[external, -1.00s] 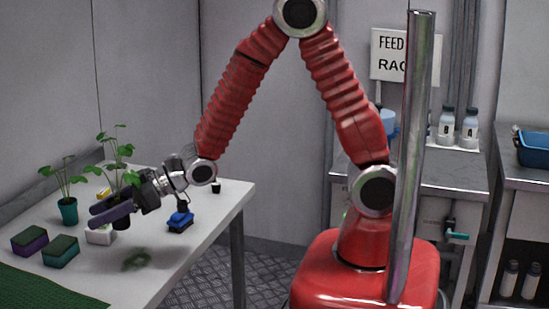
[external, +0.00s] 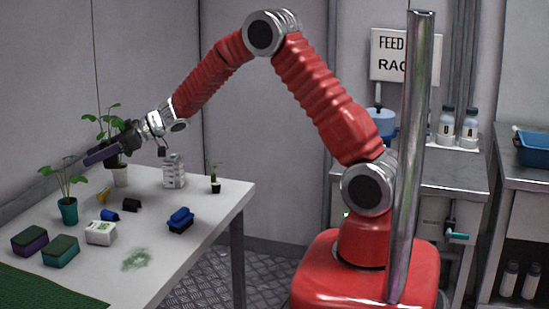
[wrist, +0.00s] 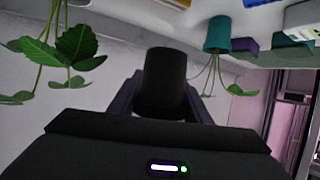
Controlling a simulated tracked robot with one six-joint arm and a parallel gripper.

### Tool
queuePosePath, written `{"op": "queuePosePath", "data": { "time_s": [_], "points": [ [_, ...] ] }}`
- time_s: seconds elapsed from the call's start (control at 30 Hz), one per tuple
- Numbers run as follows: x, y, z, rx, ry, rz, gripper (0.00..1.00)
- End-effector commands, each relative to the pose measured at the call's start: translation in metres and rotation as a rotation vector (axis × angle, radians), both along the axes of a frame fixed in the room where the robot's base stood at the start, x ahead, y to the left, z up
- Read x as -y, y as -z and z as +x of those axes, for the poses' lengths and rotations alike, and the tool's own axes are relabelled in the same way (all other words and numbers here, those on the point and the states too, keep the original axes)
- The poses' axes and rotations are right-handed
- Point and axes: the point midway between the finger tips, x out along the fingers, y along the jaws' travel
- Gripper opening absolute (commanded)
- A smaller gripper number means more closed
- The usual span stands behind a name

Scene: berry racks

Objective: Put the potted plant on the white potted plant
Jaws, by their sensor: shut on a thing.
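My gripper (external: 103,153) is shut on a dark potted plant and holds it in the air over the far end of the table. In the wrist view, the dark pot (wrist: 165,80) sits between the two fingers; its own leaves are hidden. A white pot (external: 121,176) stands on the table just below and slightly right of my gripper. Green leaves (external: 110,118) rise behind the gripper; I cannot tell which pot they belong to. The wrist view appears upside down, and leaves on stems (wrist: 62,48) hang close on the left.
A teal potted plant (external: 68,210) stands to the left. A white stacked block (external: 173,171) and a small potted plant (external: 215,184) stand to the right. A wall is close behind.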

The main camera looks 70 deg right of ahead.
Motion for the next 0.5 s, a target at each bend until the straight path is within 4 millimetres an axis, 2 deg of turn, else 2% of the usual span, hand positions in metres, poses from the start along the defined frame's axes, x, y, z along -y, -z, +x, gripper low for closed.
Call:
{"op": "queuePosePath", "data": {
  "time_s": [0.03,0.3,0.5],
  "points": [
    [0.015,-0.003,0.008,0.003,-0.003,-0.001,0.20],
    [0.073,-0.019,0.034,0.002,-0.051,-0.002,0.20],
    [0.100,-0.032,0.045,0.002,-0.099,0.001,0.20]
  ]
}}
